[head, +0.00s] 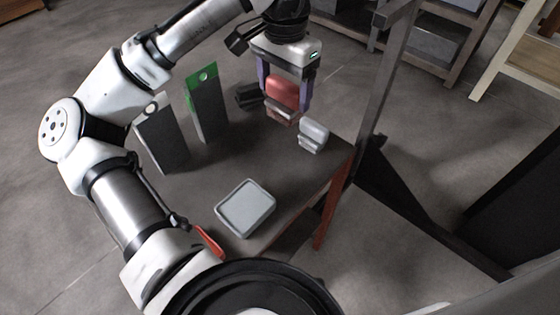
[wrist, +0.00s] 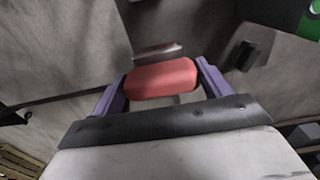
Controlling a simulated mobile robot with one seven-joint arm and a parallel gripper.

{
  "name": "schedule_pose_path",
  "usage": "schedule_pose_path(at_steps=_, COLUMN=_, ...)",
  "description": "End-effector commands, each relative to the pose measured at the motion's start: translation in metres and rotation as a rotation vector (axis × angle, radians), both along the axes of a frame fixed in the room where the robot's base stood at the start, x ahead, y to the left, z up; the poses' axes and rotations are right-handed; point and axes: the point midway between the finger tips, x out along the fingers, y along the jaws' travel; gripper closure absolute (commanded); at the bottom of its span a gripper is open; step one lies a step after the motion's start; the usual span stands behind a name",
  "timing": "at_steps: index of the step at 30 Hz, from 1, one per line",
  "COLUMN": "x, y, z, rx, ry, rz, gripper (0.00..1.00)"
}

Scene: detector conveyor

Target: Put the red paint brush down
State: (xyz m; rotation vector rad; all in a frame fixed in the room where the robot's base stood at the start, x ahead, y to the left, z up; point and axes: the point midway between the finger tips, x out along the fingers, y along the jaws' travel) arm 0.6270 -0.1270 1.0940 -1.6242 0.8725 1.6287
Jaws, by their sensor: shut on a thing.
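The red paint brush (head: 283,92) has a block-shaped red body and a paler, greyish lower part. My gripper (head: 284,104) is shut on it, with one purple finger on each side. It hangs over the far right part of the dark table (head: 190,188) in the head view; whether it touches the table top I cannot tell. In the wrist view the red paint brush (wrist: 162,78) lies between the two purple fingers of my gripper (wrist: 163,80), with a greyish strip beyond it.
A white-grey block (head: 313,133) stands near the table's right edge. A grey square container (head: 246,207) lies in front. Green-topped (head: 206,105) and white-topped (head: 163,135) dark boards stand at left. A black object (head: 247,96) is beside the brush. Bare table lies mid-table.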

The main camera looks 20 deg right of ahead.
Motion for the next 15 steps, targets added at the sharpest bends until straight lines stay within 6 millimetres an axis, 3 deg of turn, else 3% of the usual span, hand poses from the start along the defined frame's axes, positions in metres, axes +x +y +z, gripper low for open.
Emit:
schedule_pose_path(at_steps=9, x=0.0, y=0.0, z=-0.004, rx=-0.002, ry=0.001, rz=-0.001, gripper=0.41)
schedule_pose_path(at_steps=15, x=0.0, y=0.0, z=-0.042, rx=-0.003, ry=0.005, rz=-0.001, gripper=0.41)
